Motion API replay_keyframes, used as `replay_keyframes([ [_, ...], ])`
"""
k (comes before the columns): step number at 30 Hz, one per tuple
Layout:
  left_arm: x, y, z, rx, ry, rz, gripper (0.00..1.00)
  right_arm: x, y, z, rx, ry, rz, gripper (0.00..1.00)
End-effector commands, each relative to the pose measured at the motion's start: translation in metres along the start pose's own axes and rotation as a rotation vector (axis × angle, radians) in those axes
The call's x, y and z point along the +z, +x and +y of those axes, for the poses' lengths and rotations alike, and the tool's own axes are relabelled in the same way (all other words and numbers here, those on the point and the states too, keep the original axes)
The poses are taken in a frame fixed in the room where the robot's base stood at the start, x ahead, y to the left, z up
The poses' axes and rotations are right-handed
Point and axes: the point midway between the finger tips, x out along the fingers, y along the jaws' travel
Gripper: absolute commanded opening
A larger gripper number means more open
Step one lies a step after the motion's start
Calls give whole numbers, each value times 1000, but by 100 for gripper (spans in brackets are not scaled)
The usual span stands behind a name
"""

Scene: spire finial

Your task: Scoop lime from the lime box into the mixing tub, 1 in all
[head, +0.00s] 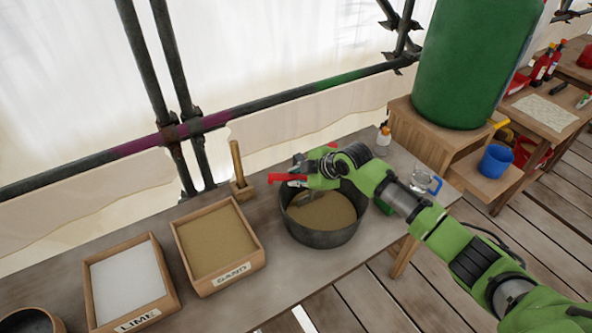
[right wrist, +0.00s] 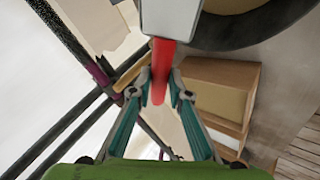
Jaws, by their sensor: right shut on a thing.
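The lime box (head: 164,268) is a wooden tray of white powder with a LIME label, at the lower left in the head view. The mixing tub (head: 318,238) is a dark round tub with sand-coloured material inside, in the middle of the bench. My right gripper (head: 297,172) is over the tub's back left part. It is shut on the red handle of the scoop (head: 286,177). In the right wrist view the red handle (right wrist: 159,75) lies between the fingers, with a pale grey scoop part beyond it. Whether the scoop holds lime I cannot tell. My left gripper is out of view.
A wooden sand box (head: 262,256) labelled SAND stands between the lime box and the tub. A wooden-handled tool (head: 238,164) stands upright behind it. A spray bottle (head: 384,137) and a green tank (head: 472,60) are at the right. Scaffold poles run behind the bench.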

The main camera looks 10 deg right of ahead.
Motion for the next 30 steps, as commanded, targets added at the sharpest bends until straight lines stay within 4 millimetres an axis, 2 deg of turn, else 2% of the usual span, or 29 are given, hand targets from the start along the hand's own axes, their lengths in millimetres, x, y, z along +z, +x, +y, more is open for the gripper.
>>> replay_keyframes([
  [3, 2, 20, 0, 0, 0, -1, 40, 2, 4, -15, 115, -46, 13, 0],
  [15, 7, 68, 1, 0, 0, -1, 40, 3, 3, -23, 380, -127, 30, 0],
  [30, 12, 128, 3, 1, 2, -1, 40, 4, 6, -31, 604, -187, 47, 0],
])
